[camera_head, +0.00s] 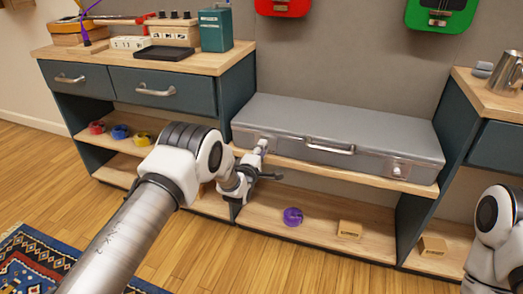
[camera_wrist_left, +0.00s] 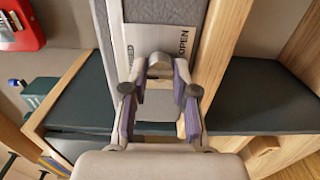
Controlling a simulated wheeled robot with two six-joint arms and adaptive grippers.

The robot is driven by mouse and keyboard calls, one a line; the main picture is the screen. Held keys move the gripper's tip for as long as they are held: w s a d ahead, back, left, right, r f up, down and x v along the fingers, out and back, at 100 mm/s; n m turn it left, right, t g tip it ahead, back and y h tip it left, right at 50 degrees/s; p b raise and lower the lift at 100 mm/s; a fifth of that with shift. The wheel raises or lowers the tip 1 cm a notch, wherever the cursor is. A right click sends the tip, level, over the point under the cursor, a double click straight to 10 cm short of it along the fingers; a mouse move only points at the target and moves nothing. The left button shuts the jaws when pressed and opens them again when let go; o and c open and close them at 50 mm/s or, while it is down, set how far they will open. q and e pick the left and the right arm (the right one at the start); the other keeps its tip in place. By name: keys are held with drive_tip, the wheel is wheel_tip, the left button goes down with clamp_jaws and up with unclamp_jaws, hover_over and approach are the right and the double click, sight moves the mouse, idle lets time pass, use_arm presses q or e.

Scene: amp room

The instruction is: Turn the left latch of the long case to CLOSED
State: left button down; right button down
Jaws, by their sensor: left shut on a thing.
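The long grey case (camera_head: 345,122) lies lid shut on the upper shelf, with a handle (camera_head: 330,148) on its front. My left gripper (camera_head: 261,152) is at the left part of the case front. In the left wrist view my left gripper (camera_wrist_left: 159,72) is shut on the left latch (camera_wrist_left: 158,62), one purple-padded finger on each side. The word OPEN (camera_wrist_left: 183,42) reads on the plate beside the latch. A second word is partly hidden by the left finger. The right latch (camera_head: 398,169) is untouched. My right gripper is out of view.
A purple roll (camera_head: 293,216) and a small wooden block (camera_head: 349,229) lie on the shelf below. A drawer cabinet (camera_head: 150,85) stands left of the case. My right arm shows at the right edge. Open floor lies in front.

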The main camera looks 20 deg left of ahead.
use_arm(q)
drive_tip(key=c, duration=0.9)
unclamp_jaws()
drive_tip(key=s, duration=1.2)
drive_tip(key=shift+a, duration=0.2)
